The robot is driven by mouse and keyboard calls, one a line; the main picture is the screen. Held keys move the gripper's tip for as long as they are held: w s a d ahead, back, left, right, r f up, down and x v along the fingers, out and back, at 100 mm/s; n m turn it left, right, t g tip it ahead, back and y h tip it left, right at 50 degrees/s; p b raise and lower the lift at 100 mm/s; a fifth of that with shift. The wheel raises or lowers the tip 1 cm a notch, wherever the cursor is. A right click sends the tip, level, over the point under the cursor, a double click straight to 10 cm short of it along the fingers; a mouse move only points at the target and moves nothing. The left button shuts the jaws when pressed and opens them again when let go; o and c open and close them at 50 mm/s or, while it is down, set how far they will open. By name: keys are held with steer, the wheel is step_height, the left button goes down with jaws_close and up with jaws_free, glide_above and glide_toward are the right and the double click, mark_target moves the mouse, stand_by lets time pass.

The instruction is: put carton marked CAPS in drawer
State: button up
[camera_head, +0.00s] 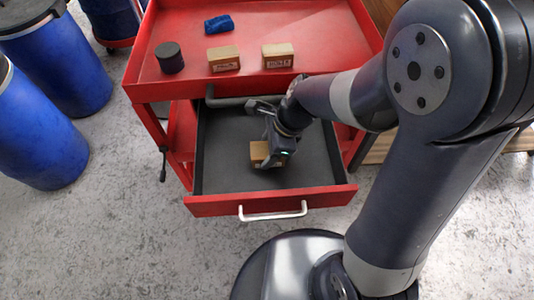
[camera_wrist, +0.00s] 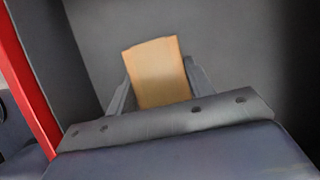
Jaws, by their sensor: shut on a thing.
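The open drawer (camera_head: 225,150) of the red cart has a dark grey inside, a red front and a white handle. My gripper (camera_head: 268,158) is over the middle of the drawer, shut on a small tan carton (camera_head: 259,151). In the wrist view the carton (camera_wrist: 157,72) stands between the two fingers of my gripper (camera_wrist: 157,90), with the grey drawer behind it. No marking on the held carton can be read. I cannot tell whether the carton touches the drawer floor.
On the cart top (camera_head: 310,30) stand two tan cartons, one on the left (camera_head: 223,58) and one on the right (camera_head: 278,56), a dark cylinder (camera_head: 169,57) and a blue item (camera_head: 219,24). Blue barrels (camera_head: 40,130) stand at the left. The drawer around the carton is empty.

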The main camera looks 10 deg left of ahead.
steer(key=shift+f, duration=0.75)
steer(key=shift+f, duration=0.15)
steer(key=o, duration=1.2)
steer(key=shift+r, duration=0.4)
steer(key=p+v, duration=0.3)
steer(key=v, duration=0.8)
steer(key=shift+w+d+r+p, duration=0.1)
steer(key=shift+d+r+p, duration=0.1)
steer(key=shift+d+p, duration=0.15)
